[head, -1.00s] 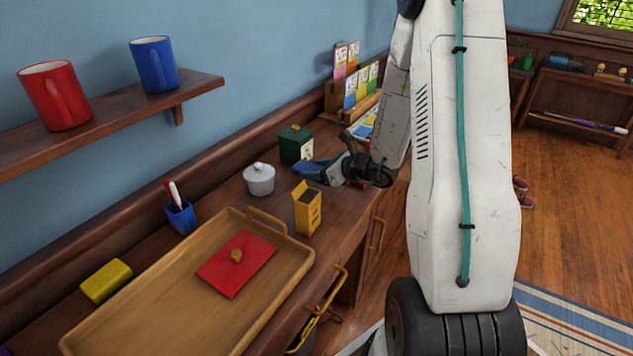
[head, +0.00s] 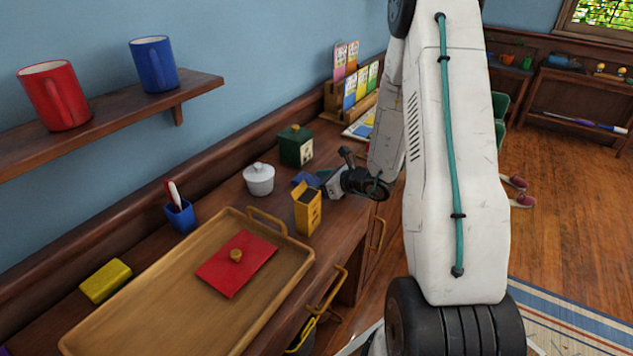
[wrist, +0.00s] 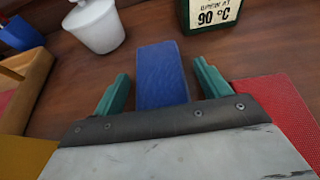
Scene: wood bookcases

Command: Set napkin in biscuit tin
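A flat blue piece (head: 305,180), possibly the napkin, lies on the counter; in the wrist view it is a plain blue rectangle (wrist: 162,75). My gripper (wrist: 162,72) is open, its teal fingers on either side of the blue piece with gaps showing. In the head view my gripper (head: 325,178) is low over the counter, behind the yellow box. No container is clearly marked as the biscuit tin. A green lidded tin (head: 296,146) stands behind the blue piece; its label in the wrist view (wrist: 212,14) reads 90 °C.
A white lidded pot (head: 259,180) stands left of the blue piece. A wooden tray (head: 130,325) holds a red square (head: 232,270) with a small knob. A red textured piece (wrist: 285,108) lies close right of my gripper. A card rack (head: 340,100) is farther back.

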